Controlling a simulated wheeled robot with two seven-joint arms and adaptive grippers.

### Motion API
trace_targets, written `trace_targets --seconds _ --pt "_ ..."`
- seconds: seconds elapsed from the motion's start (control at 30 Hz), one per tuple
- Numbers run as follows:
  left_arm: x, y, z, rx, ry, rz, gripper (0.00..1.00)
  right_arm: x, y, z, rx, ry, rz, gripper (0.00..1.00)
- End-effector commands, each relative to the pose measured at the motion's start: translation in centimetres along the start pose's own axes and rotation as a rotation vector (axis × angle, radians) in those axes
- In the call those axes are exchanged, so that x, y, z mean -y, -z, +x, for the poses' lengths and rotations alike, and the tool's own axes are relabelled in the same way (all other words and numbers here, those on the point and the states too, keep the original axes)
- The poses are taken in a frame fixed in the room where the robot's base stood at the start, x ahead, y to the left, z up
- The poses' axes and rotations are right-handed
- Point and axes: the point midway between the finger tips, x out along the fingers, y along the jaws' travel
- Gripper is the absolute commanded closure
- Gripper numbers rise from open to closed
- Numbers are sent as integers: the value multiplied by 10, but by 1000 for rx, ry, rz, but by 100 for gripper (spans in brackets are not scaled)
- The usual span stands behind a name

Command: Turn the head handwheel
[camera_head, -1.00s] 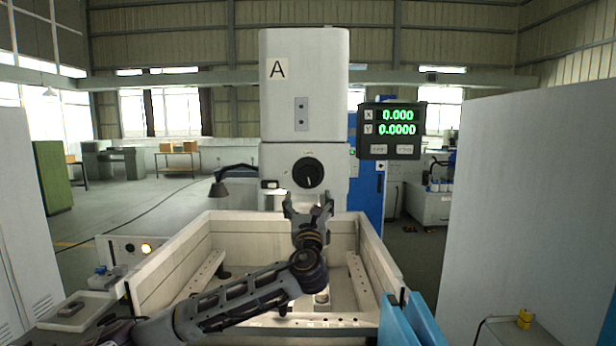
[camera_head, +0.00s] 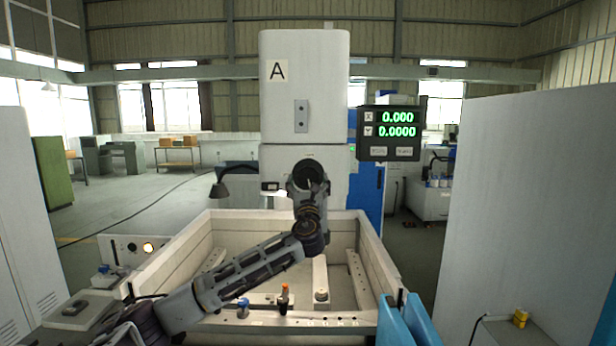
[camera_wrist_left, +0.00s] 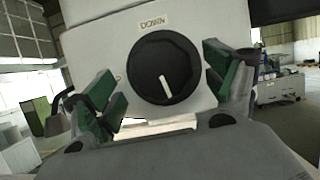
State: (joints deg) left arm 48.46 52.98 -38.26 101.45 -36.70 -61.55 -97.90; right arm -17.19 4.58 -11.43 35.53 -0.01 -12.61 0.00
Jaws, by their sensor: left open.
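The head handwheel (camera_wrist_left: 164,68) is a round black knob with a white pointer line, on the front of the white machine head (camera_head: 304,85). In the left wrist view it sits between the green-padded fingers of my left gripper (camera_wrist_left: 162,92), with a gap on each side. A label reading "DOWN" is above it. In the head view my left gripper (camera_head: 307,182) is open in front of the handwheel and covers part of it. My right gripper is not in view.
The white open tank (camera_head: 170,262) lies below the head, with rails and small fittings in it. A readout screen (camera_head: 391,132) hangs to the right of the head. Blue panels (camera_head: 408,320) stand at the tank's front right. A dark lamp (camera_head: 220,188) is left of the head.

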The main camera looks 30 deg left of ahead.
Motion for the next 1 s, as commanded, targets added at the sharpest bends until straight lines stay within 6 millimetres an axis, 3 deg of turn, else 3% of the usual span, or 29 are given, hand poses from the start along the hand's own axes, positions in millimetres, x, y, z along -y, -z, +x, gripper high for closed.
trace_targets --seconds 0.3,0.73,1.0 --pt "0 -1 24 1 -1 0 15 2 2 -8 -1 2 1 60" --pt "0 0 27 1 0 0 15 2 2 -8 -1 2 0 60" --pt "0 0 27 1 0 0 50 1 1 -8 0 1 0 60"
